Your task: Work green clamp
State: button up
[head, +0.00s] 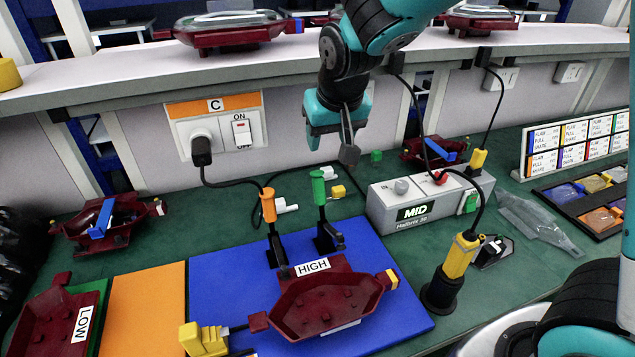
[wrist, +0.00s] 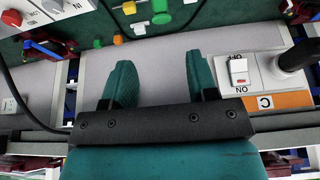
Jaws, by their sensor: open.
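The green clamp (head: 318,188) stands at the back of the blue mat, its green handle upright on a black base. It is just behind the dark red lamp housing (head: 318,300) labelled HIGH. I cannot tell whether the clamp presses on the housing. My gripper (head: 349,140) is above and behind the clamp, apart from it, near the wall panel. In the wrist view my gripper (wrist: 160,80) has its two teal fingers spread with nothing between them.
An orange-handled clamp (head: 268,205) stands close left of the green one. A grey MID box (head: 415,208) and a yellow-black tool (head: 457,258) are to the right. A socket panel C (head: 215,125) with a cable is on the wall. The shelf (head: 130,60) runs behind my arm.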

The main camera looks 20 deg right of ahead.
aim_at(321, 189)
jog(key=p+x, duration=0.1)
jog(key=x, duration=1.5)
jog(key=shift+s+f, duration=0.1)
jog(key=shift+f, duration=0.15)
grip_shut()
jog(key=shift+s+f+t+b, duration=0.2)
jog(key=shift+s+t+b, duration=0.2)
jog(key=shift+b, duration=0.65)
jog(key=s+t+b, duration=0.1)
jog(key=b, duration=0.2)
jog(key=shift+t, duration=0.3)
jog(key=s+t+b, duration=0.1)
jog(key=b, duration=0.1)
jog(key=shift+r+b, duration=0.2)
jog(key=shift+b, duration=0.2)
jog(key=shift+s+r+t+b, duration=0.3)
jog(key=shift+r+t+b, duration=0.05)
jog(key=shift+t, duration=0.15)
